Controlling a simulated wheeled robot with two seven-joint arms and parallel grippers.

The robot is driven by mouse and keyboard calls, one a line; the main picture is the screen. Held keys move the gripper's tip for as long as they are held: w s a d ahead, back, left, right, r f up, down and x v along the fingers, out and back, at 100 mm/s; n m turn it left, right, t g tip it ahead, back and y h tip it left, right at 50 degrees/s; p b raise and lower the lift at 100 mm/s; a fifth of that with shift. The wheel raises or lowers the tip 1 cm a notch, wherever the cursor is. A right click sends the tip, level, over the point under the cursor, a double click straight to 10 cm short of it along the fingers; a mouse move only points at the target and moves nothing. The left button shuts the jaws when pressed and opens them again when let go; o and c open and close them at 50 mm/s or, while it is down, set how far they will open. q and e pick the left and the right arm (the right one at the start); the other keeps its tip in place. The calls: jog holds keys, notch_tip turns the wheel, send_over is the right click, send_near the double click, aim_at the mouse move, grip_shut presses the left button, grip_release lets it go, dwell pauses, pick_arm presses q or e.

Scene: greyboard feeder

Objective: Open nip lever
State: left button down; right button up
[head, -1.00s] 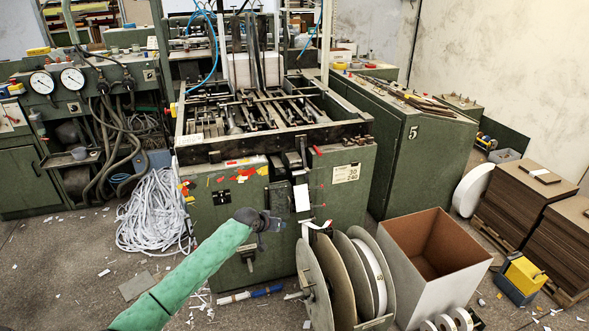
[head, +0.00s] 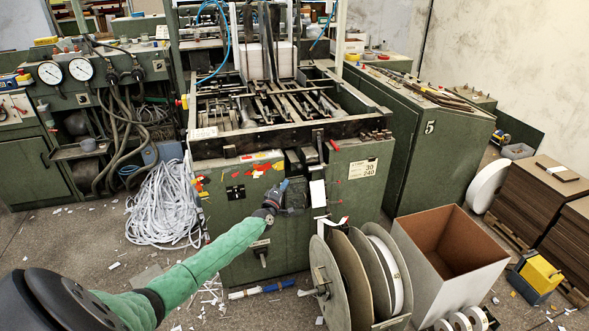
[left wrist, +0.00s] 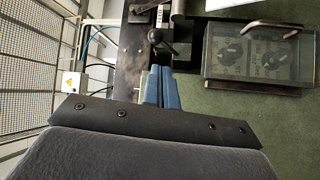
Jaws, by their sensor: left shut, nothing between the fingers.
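My left gripper (head: 283,187) is at the front panel of the green machine (head: 225,215) in the head view. Its blue fingers (left wrist: 160,88) are together and empty. In the left wrist view a black ball-ended lever (left wrist: 156,36), possibly the nip lever, stands just beyond the fingertips. I see a small gap in the picture but cannot tell the depth or whether they touch. A clear-covered box with two dark knobs (left wrist: 258,52) is right of the lever. The ball-ended lever is not clear in the head view. My right gripper is not in view.
Reel discs (head: 340,275) and an open carton (head: 445,250) stand at the front right. A heap of white strapping (head: 165,205) lies on the floor at left. A wire mesh guard (left wrist: 30,70) shows at left in the wrist view.

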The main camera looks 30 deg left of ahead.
pick_arm(q)
jog(key=shift+s+a+r+n, duration=0.1)
jog(key=shift+a+r+n, duration=0.2)
jog(key=shift+n, duration=0.3)
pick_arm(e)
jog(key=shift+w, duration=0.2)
